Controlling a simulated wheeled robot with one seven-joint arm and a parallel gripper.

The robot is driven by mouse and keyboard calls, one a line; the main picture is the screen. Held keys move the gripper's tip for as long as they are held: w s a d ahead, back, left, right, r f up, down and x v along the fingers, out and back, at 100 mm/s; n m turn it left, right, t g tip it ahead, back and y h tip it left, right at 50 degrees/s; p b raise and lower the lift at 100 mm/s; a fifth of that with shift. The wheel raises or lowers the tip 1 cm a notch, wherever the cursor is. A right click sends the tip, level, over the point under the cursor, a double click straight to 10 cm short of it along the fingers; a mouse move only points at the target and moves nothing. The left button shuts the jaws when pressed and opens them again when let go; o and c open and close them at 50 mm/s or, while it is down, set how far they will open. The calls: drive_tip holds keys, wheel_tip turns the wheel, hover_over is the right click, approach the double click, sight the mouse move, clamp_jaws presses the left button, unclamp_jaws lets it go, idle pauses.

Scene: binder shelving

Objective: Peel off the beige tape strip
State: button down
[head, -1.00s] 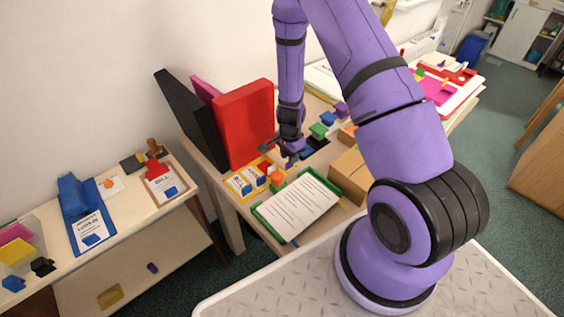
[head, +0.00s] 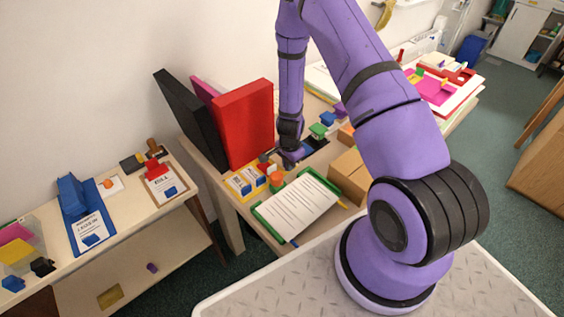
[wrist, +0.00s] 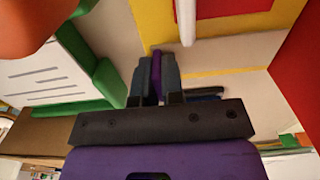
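My gripper (head: 288,163) reaches down to the table in front of the red binder (head: 245,124), at the yellow-edged board. In the wrist view, its two dark fingers (wrist: 156,82) are close together, with a narrow purple tab (wrist: 156,64) filling the gap between them. The tab's far end points to a pale beige band (wrist: 232,45) bordered by yellow. I cannot tell whether this band is the tape strip or bare surface, or whether the tab joins it. In the head view my gripper hides this spot.
A green-framed sheet (head: 297,208) lies right beside my gripper, with an orange knob (head: 276,179) at its corner. Cardboard boxes (head: 349,175) stand to the right. The red binder rises close behind. Several small coloured blocks lie farther back.

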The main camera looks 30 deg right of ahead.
drive_tip(key=shift+r, duration=0.75)
idle(0.8)
drive_tip(key=shift+r, duration=2.2)
drive_tip(key=shift+r, duration=2.1)
drive_tip(key=shift+r, duration=2.4)
drive_tip(key=s+a, duration=0.2)
drive_tip(key=s, duration=0.9)
drive_tip(key=shift+s+a, duration=0.2)
drive_tip(key=shift+s, duration=0.2)
